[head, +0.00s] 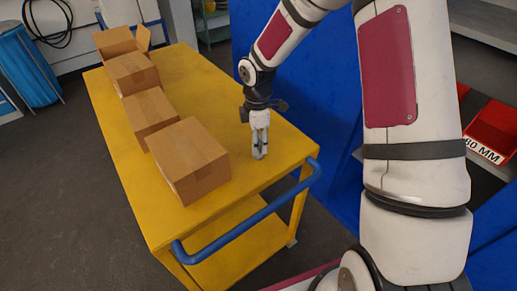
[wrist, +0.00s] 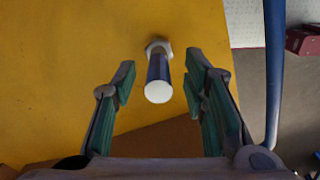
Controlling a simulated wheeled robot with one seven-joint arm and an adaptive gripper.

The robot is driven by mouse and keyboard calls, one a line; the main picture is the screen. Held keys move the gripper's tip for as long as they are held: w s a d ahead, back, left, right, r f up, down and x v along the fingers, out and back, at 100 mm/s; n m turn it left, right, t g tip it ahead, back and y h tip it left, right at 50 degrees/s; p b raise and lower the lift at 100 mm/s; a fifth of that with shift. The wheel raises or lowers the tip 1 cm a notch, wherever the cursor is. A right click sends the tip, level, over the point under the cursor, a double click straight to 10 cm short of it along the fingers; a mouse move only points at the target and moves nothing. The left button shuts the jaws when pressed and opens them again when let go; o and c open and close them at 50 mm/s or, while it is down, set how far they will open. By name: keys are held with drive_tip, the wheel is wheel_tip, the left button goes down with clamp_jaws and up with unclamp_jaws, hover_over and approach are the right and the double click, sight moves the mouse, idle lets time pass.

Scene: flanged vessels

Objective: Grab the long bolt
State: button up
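The long bolt (wrist: 158,72) shows in the wrist view, with a pale hex head at its far end, a dark blue shank and a white round end towards me. It appears to stand on its head on the yellow cart top (head: 225,92). My gripper (wrist: 160,85) is open, with one green-padded finger on each side of the bolt and visible gaps between. In the head view my gripper (head: 259,152) points down over the cart top near the blue handle. The bolt cannot be clearly told apart from the fingers there.
Several cardboard boxes stand in a row along the cart's left side; the nearest box (head: 188,158) is close to my gripper's left. A blue handle (head: 250,222) runs along the cart's near end. A blue panel (head: 310,80) stands behind the cart. A red bin (head: 490,135) is at right.

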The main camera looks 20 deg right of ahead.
drive_tip(key=shift+f, duration=1.65)
clamp_jaws()
drive_tip(key=shift+d+r, duration=0.1)
